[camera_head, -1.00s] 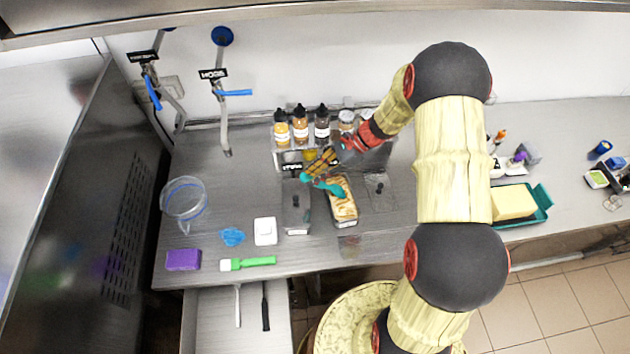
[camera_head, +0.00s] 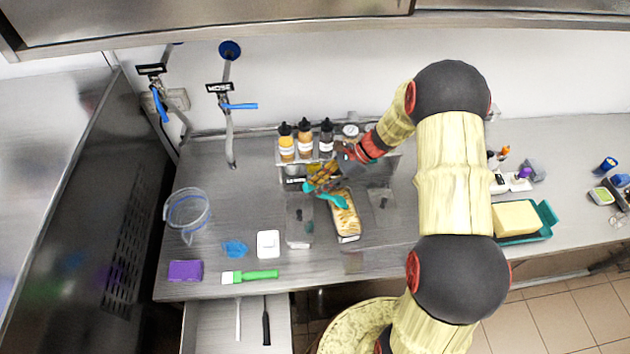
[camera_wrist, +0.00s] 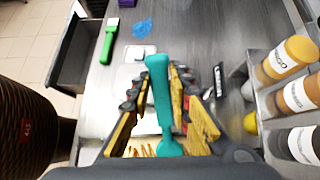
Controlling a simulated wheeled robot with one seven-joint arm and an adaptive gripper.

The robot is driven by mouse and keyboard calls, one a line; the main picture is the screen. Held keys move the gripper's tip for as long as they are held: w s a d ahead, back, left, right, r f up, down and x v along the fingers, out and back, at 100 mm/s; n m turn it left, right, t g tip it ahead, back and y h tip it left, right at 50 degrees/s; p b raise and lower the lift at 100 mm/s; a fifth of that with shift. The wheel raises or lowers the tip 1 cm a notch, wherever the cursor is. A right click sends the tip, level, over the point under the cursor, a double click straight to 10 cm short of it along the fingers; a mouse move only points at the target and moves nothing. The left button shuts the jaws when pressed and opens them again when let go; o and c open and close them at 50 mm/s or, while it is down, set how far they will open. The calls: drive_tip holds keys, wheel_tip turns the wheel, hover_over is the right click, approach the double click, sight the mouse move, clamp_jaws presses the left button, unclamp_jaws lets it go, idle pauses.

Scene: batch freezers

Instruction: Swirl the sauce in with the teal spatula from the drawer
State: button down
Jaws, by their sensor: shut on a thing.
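My gripper (camera_head: 322,180) is shut on the teal spatula (camera_head: 330,198), which also shows between the fingers in the wrist view (camera_wrist: 160,90). The spatula lies slanted, with its right end over the far part of a narrow metal pan (camera_head: 348,239). The pan holds a pale yellow mix with brown sauce streaks (camera_head: 345,219). In the wrist view the streaked mix (camera_wrist: 142,150) shows low, beside the spatula's near end. I cannot tell whether the spatula touches the mix. The open drawer (camera_head: 215,325) below the counter holds a white-handled tool and a black one.
Sauce bottles (camera_head: 304,142) stand in a rack behind the pan. Lidded pans (camera_head: 298,222) (camera_head: 383,206) flank it. A white scale (camera_head: 268,244), blue cloth (camera_head: 235,248), green-handled brush (camera_head: 250,276), purple sponge (camera_head: 186,270) and clear jug (camera_head: 187,214) are on the left.

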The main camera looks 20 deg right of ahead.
wheel_tip(320, 180, up, 9)
drive_tip(key=s+p, duration=0.2)
drive_tip(key=p, duration=0.4)
drive_tip(key=shift+f, duration=0.2)
idle(0.4)
